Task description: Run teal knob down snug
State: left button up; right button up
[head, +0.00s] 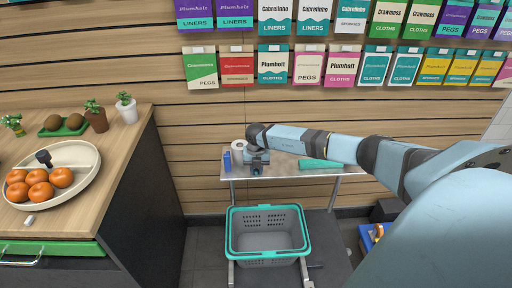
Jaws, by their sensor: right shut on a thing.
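My right arm reaches in from the right to a small grey table (285,172) by the wall. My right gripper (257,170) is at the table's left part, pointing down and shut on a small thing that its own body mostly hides. That thing is where a teal knob would sit, but its shape and how far down it is cannot be made out at this size. My left gripper is not in view.
A white roll (237,146) and a blue upright item (227,161) stand just left of the gripper. A teal item (318,164) lies to its right. A teal-rimmed basket (267,209) stands in front. A wooden counter with a plate (85,157) of oranges (40,193) is at left.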

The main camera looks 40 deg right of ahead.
jog(key=o, duration=0.5)
jog(key=shift+c, duration=0.2)
jog(key=shift+r, duration=0.1)
jog(key=shift+r+p, duration=2.15)
jog(key=shift+r, duration=0.3)
jog(key=shift+f, duration=0.1)
